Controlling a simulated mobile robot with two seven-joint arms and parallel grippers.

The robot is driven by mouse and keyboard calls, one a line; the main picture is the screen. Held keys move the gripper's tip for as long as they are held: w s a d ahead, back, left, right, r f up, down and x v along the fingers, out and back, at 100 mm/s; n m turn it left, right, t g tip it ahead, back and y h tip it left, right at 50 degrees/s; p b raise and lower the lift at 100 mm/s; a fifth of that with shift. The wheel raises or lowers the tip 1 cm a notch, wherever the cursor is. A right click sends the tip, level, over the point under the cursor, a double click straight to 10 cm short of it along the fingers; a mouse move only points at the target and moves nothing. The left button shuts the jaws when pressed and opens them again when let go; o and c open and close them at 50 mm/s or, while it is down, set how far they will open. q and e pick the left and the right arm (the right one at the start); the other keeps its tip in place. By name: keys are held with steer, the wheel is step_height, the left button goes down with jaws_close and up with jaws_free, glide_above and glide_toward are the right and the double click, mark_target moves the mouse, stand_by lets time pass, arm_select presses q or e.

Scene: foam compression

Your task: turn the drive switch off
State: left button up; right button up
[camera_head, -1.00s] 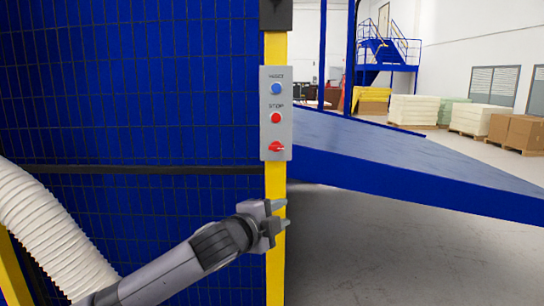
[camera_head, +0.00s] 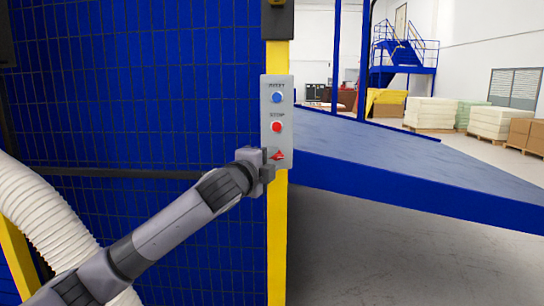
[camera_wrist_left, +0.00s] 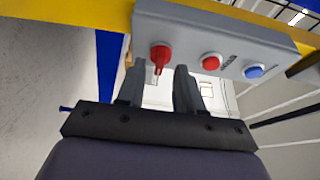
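The red drive switch (camera_head: 278,155) is the lowest control on the grey control box (camera_head: 288,110), which is mounted on a yellow post. My left gripper (camera_head: 269,164) is at the lower left of the switch in the head view and partly overlaps the box's lower edge. In the left wrist view the gripper's two fingers (camera_wrist_left: 159,72) are apart and empty. There the red switch (camera_wrist_left: 160,56) appears between the fingertips, with its handle pointing down in the picture. I cannot tell whether a finger touches it. My right gripper is not in view.
A red stop button (camera_head: 277,127) and a blue button (camera_head: 277,97) sit above the switch. A blue mesh guard (camera_head: 150,100) fills the left, with a white ribbed hose (camera_head: 45,215) before it. A blue sloping conveyor (camera_head: 400,165) runs to the right of the yellow post (camera_head: 277,240).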

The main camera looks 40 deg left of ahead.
arm_select(q)
steer(key=shift+w+a, duration=0.1)
steer(key=shift+w, duration=0.75)
jaws_close()
steer(key=shift+s+r, duration=0.1)
steer(key=shift+s, duration=0.05)
